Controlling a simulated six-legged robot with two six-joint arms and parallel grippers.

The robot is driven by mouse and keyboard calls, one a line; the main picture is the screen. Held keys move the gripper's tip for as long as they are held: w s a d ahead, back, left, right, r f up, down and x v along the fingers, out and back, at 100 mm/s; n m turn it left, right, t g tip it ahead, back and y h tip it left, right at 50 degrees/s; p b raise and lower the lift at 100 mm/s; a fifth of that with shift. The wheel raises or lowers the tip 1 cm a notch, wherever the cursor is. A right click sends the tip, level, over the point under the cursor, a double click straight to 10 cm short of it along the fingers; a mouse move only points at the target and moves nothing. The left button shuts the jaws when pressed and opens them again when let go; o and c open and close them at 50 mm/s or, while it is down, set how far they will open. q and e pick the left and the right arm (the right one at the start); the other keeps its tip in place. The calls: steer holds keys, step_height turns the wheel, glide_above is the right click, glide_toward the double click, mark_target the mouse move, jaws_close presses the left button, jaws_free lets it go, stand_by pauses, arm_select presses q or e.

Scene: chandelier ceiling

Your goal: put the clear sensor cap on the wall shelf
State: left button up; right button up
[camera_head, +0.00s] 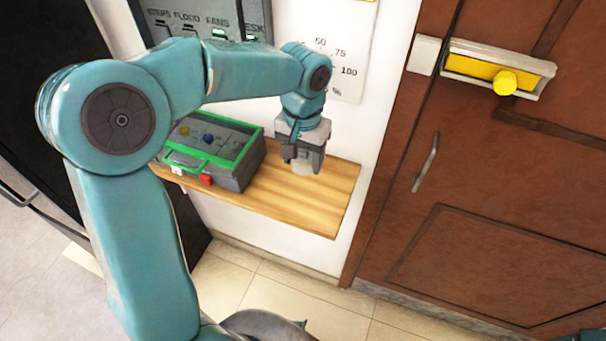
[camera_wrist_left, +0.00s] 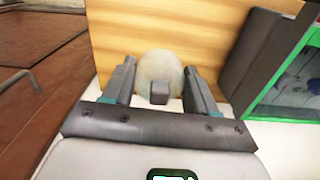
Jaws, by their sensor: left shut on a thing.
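The clear sensor cap (camera_head: 307,164) is a pale, rounded, translucent piece. It also shows in the left wrist view (camera_wrist_left: 160,70) between the two fingers. My left gripper (camera_head: 303,156) is shut on the cap over the right part of the wooden wall shelf (camera_head: 322,205). In the left wrist view the fingers of the gripper (camera_wrist_left: 160,88) stand on both sides of the cap, and the shelf (camera_wrist_left: 115,45) lies behind it. I cannot tell whether the cap touches the shelf. My right gripper is not in view.
A grey case with a green-framed clear lid (camera_head: 217,150) stands on the shelf left of the gripper. A switch panel (camera_head: 205,22) hangs on the wall above. The shelf's right front is clear.

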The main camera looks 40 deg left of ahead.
mark_target(303, 151)
arm_select(q)
step_height(303, 151, down, 6)
steer(key=shift+r, duration=0.15)
steer(key=shift+w+f, duration=0.25)
steer(key=shift+w, duration=0.05)
steer(key=shift+s+f, duration=0.15)
steer(key=shift+s, duration=0.05)
steer(key=o, duration=1)
steer(key=shift+w, duration=0.2)
steer(key=shift+s+r, duration=0.15)
steer(key=shift+r, duration=0.25)
step_height(303, 151, up, 12)
steer(key=shift+f, duration=0.2)
steer(key=shift+s, duration=0.1)
